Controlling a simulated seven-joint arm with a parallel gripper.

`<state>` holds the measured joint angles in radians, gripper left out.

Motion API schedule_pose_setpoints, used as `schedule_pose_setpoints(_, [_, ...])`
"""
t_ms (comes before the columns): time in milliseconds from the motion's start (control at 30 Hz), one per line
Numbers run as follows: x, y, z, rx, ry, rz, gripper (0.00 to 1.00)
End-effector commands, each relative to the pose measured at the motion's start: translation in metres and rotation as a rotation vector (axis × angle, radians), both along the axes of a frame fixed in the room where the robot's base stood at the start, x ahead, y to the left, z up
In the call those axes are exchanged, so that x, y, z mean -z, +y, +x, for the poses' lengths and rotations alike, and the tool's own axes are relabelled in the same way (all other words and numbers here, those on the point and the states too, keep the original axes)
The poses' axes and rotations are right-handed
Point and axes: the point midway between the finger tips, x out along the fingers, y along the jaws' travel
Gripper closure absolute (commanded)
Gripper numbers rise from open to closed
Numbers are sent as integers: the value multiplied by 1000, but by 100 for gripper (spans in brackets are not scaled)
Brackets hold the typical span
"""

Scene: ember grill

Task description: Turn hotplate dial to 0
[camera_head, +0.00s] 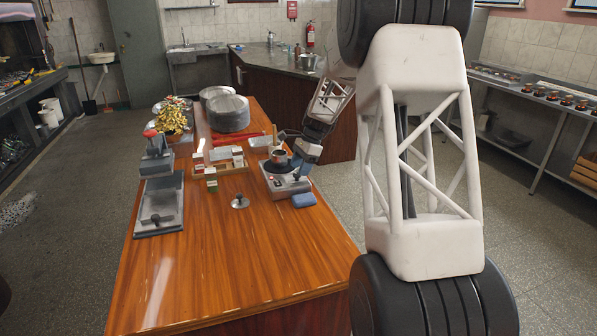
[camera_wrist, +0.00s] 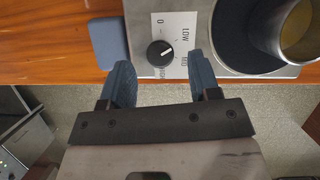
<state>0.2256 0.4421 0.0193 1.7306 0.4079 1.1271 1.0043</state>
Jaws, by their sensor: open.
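The hotplate dial (camera_wrist: 160,53) is a round black knob on a pale label plate in the wrist view. A white mark on it points to the upper right, roughly toward LOW; the 0 label is above the dial. The silver hotplate (camera_head: 284,186) stands on the wooden table with a metal pot (camera_head: 278,157) on its black plate. My gripper (camera_wrist: 161,78) is open, with one blue finger on either side just below the dial and nothing between them. In the head view, it is small beside the hotplate, with its fingers hard to make out.
A blue block (camera_wrist: 109,44) lies left of the hotplate in the wrist view, close to my left finger. The wooden table (camera_head: 240,265) is clear at the front.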

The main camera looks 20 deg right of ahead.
Motion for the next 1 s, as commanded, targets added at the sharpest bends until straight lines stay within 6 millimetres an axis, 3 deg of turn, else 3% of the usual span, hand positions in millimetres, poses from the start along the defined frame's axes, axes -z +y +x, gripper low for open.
schedule_pose_setpoints(200, [15, 7, -1, 0, 0, 1, 44])
schedule_pose_setpoints(567, [18, 8, -1, 0, 0, 0, 44])
schedule_pose_setpoints(900, [18, 8, -1, 0, 0, 0, 92])
schedule_pose_setpoints(1000, [18, 8, -1, -2, 0, 0, 92])
